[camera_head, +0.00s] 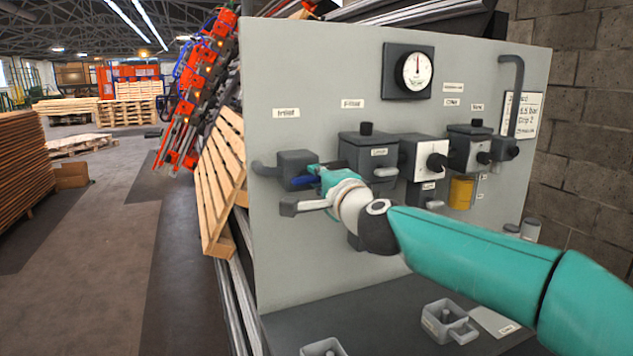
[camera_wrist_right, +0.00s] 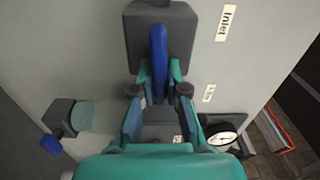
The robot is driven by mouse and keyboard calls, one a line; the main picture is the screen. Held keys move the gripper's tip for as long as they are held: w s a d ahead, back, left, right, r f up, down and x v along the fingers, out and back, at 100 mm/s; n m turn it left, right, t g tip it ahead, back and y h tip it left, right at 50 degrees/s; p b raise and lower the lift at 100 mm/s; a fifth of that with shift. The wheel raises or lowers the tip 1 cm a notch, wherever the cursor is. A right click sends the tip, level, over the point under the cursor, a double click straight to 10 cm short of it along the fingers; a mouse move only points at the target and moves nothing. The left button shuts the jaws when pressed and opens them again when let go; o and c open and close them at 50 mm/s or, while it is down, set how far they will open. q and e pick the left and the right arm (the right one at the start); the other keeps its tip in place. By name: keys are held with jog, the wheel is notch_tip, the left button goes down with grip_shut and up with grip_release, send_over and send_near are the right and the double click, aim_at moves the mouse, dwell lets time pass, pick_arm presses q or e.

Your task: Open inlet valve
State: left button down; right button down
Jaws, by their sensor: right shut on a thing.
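The inlet valve is a dark grey block (camera_head: 296,163) under the "Inlet" label (camera_head: 286,113) at the left of the grey panel. In the head view the gripper (camera_head: 318,177) is at the valve and partly covers the handle. My left gripper is not in view.
To the right on the panel are a filter unit (camera_head: 368,150), a pressure gauge (camera_head: 416,71) and further valve blocks (camera_head: 467,150). A second blue handle (camera_wrist_right: 51,145) shows at lower left in the wrist view. Wooden pallets (camera_head: 222,180) lean beside the panel's left edge.

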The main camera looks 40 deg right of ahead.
jog(key=shift+f+m, duration=0.35)
jog(key=shift+m, duration=0.25)
jog(key=c, duration=1.2)
grip_release()
jog(key=shift+d, duration=0.1)
jog(key=shift+r, duration=0.15)
jog(key=shift+s, duration=0.5)
jog(key=v, duration=1.1)
jog(key=shift+a, duration=0.25)
